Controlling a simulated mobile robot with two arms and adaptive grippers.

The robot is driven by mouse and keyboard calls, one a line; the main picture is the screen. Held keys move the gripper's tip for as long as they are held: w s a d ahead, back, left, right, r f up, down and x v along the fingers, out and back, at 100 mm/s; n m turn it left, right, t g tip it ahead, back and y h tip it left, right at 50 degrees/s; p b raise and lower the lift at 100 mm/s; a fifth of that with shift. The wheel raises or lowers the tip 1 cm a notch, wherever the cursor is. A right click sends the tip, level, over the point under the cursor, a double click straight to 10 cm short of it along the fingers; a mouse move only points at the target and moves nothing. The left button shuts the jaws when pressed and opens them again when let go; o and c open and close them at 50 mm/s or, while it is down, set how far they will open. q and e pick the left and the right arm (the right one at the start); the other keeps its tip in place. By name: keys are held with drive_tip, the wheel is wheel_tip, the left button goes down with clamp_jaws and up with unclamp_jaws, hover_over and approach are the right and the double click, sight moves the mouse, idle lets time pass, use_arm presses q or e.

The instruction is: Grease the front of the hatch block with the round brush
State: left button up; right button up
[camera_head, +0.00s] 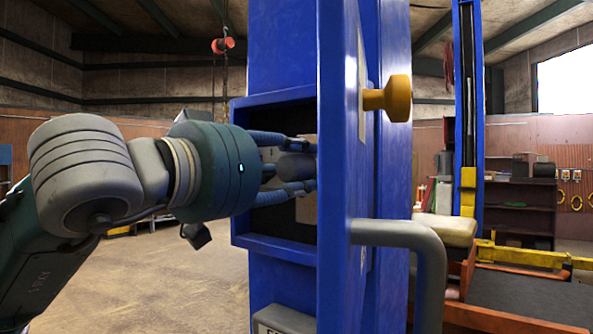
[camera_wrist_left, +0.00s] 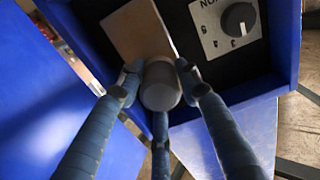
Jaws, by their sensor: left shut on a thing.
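My left gripper (camera_head: 300,168) reaches from the left into an open blue hatch box (camera_head: 283,246) on a blue post. Its fingers are shut on a grey, round-bodied thing (camera_head: 290,165), which I take to be the round brush; it also shows between the fingertips in the left wrist view (camera_wrist_left: 160,88). Bristles are not visible. A flat tan block (camera_wrist_left: 137,28) stands directly beyond it inside the box, probably the hatch block. It shows partly in the head view (camera_head: 306,208). I cannot tell whether the brush touches it. My right gripper is not in view.
A blue hatch door (camera_head: 340,190) with an orange knob (camera_head: 388,98) hides part of the box in the head view. A grey bent bar (camera_head: 400,235) is in front. A dial plate (camera_wrist_left: 218,32) sits beside the tan block. Open floor lies left.

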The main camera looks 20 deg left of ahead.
sight(312, 137)
use_arm(q)
drive_tip(key=shift+r+p, duration=1.8)
drive_tip(key=shift+r, duration=0.85)
drive_tip(key=shift+d+f+b, duration=0.1)
drive_tip(key=shift+f+b, duration=0.25)
drive_tip(key=shift+f, duration=0.05)
wheel_tip(312, 137, down, 14)
drive_tip(key=b, duration=1.2)
drive_tip(key=shift+r, duration=0.2)
drive_tip(key=shift+b+v, duration=0.4)
drive_tip(key=shift+v, duration=2.55)
drive_tip(key=shift+s, duration=0.1)
